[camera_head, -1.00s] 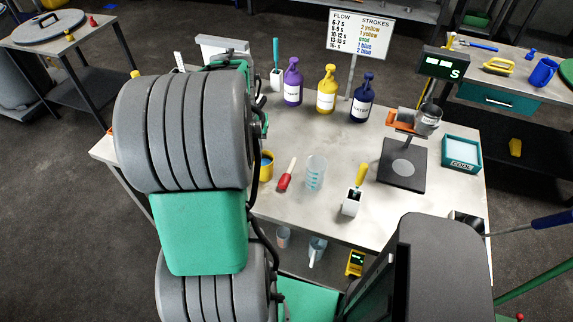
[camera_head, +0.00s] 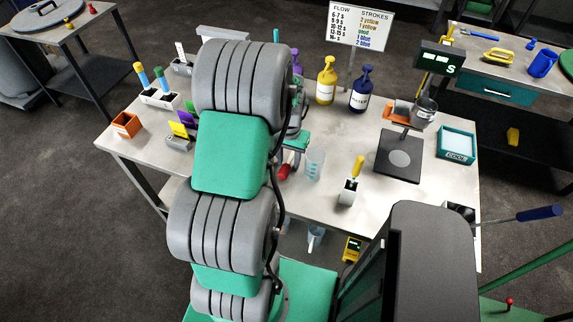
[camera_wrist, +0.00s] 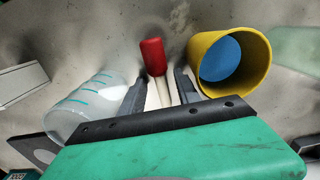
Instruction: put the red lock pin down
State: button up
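A small red-knobbed pin (camera_head: 509,302) stands upright on the green part at lower right. Another small red piece (camera_head: 91,8) is on the far left table. I cannot tell which of these is the lock pin.
A clear beaker (camera_wrist: 85,103) is left of the fingers, and a yellow cup with blue inside (camera_wrist: 232,62) is close on the right. Bottles (camera_head: 326,82), a scale (camera_head: 400,158) and a white holder with a yellow handle (camera_head: 348,192) stand on the bench (camera_head: 262,233).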

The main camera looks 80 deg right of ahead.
jog(key=shift+c, duration=0.6)
grip_shut()
jog(key=shift+r, duration=0.1)
